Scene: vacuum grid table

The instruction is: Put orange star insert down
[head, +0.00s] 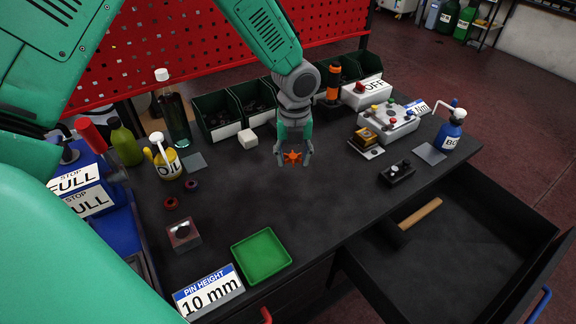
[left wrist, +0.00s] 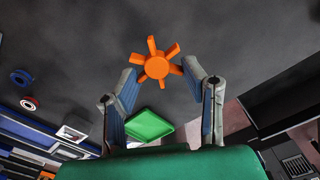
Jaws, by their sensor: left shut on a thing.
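The orange star insert (head: 292,157) is at the fingertips of my left gripper (head: 293,160), over the middle of the dark table (head: 330,215). My left gripper is shut on the insert, its two fingers on either side of it. In the left wrist view the insert (left wrist: 157,67) shows as a round hub with several stubby arms, at the tips of the two fingers of the gripper (left wrist: 163,82). I cannot tell its exact height above the table. My right gripper is not in view.
A green tray (head: 261,256) lies at the front edge, beside a "PIN HEIGHT 10 mm" sign (head: 208,293). Dark green bins (head: 216,115) line the back. An oil can (head: 166,160) stands left. The table's middle is clear.

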